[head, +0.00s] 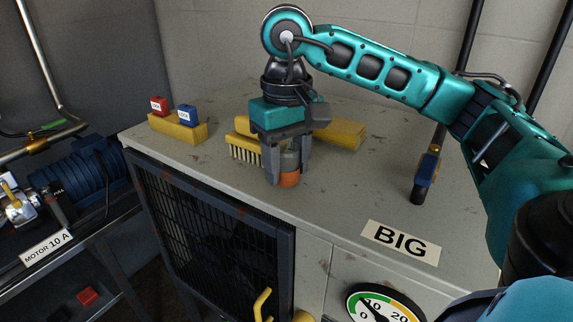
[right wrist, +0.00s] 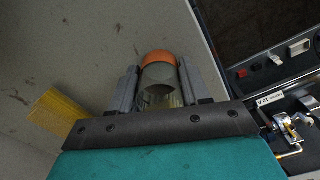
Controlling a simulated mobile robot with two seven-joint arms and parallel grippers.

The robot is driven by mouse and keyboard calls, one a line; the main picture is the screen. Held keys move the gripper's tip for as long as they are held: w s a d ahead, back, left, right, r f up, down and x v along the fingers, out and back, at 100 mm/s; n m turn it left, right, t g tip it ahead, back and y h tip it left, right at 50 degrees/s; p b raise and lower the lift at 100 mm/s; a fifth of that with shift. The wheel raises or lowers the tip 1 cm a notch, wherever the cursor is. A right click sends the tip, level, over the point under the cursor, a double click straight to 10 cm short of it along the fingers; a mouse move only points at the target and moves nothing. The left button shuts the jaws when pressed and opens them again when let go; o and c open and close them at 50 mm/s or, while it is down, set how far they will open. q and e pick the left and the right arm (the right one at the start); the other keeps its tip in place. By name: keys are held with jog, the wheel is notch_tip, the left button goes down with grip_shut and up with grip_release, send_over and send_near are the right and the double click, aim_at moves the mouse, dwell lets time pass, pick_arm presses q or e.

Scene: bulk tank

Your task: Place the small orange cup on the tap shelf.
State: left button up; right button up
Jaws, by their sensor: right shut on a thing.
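The small cup (head: 289,180) has an orange lower end and a grey upper part. It is between the fingers of my right gripper (head: 287,170), which is shut on it, just at or above the grey cabinet top; contact is unclear. In the right wrist view the orange end (right wrist: 160,58) shows past the fingertips, with the grey part (right wrist: 160,76) between the fingers. A metal tap with a yellow handle (head: 12,195) stands at the far left, by a dark bench; I cannot tell for sure which surface is the tap shelf. My left gripper is not in view.
The cabinet top (head: 350,195) holds a yellow block (head: 178,128) with red and blue locks, a yellow brush (head: 245,150), a longer yellow bar (head: 345,133), a dark upright tool (head: 424,178) and a BIG label (head: 400,242). A blue motor (head: 85,180) is on the left bench.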

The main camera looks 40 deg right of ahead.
jog(key=shift+f, duration=0.2)
jog(key=shift+f, duration=0.15)
jog(key=o, duration=1)
